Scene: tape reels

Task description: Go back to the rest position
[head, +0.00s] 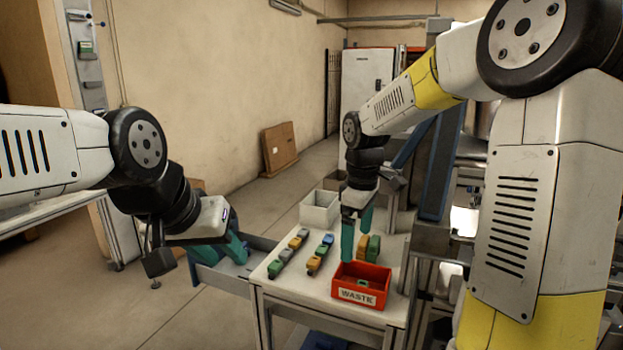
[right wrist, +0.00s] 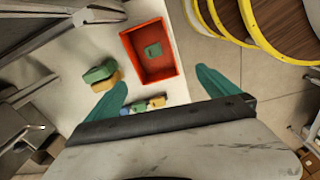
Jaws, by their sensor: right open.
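My right gripper (head: 357,238) hangs above the white table (head: 327,296), behind the red waste bin. Its teal fingers are apart with nothing between them, as the right wrist view also shows (right wrist: 160,88). My left gripper (head: 215,254) is at the left, beside the table over a grey tray; whether its fingers are apart is unclear. The red bin (head: 345,297), labelled WASTE, holds a green piece, also seen in the right wrist view (right wrist: 153,50). A green reel (head: 374,248) and an orange reel (head: 363,247) stand together behind the bin.
Two rows of small coloured pieces, a left row (head: 287,254) and a right row (head: 320,255), lie on the table. A pale open box (head: 320,209) stands at its back. The grey tray (head: 225,277) adjoins the table's left side. Open floor lies further left.

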